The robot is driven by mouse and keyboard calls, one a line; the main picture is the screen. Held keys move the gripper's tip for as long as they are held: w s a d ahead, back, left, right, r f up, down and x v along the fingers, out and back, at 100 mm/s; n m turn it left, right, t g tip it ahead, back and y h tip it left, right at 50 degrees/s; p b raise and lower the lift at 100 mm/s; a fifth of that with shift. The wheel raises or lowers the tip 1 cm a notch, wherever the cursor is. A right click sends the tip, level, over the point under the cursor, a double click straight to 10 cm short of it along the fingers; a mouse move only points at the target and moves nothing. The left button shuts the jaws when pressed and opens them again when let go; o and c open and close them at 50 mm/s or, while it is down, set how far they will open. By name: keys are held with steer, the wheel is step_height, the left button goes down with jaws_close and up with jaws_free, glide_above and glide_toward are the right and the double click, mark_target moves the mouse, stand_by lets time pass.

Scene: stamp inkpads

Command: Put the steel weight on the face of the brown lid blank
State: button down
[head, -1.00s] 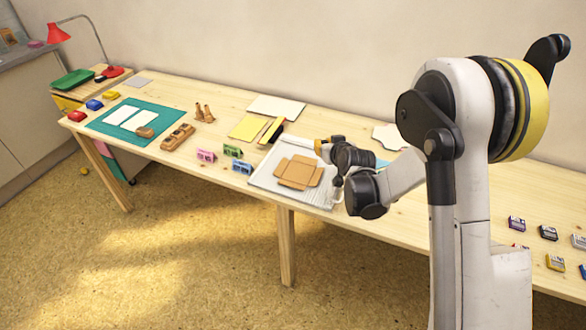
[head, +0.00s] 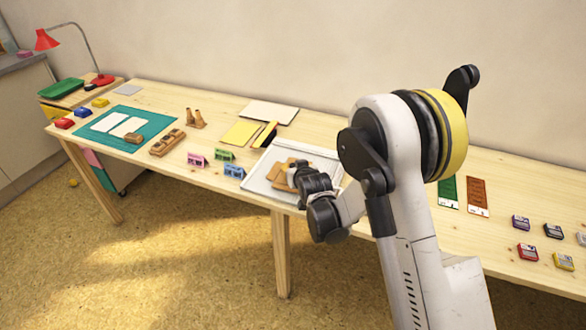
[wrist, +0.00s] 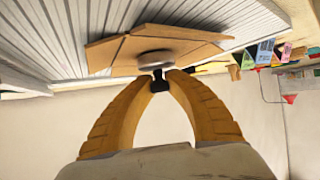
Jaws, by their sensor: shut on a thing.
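The brown lid blank (head: 278,173) lies in the white ribbed tray (head: 260,184), partly hidden behind my arm in the head view. It also shows in the wrist view (wrist: 110,53), with its flaps spread. The steel weight (wrist: 154,58), a grey disc with a dark knob, is over the middle of the blank in the wrist view. I cannot tell whether its disc touches the blank. My gripper (wrist: 162,82) has its two yellow fingers closed on the knob. In the head view the weight and fingertips are hidden behind my wrist.
Pink, green and blue blocks (head: 222,154) stand left of the tray. A yellow sheet (head: 241,132) and a white board (head: 269,112) lie behind it. A green cutting mat (head: 152,127) lies farther left. Several small inkpads (head: 528,252) are at the right.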

steer(key=c, duration=1.4)
jaws_free()
steer(key=shift+f, duration=0.15)
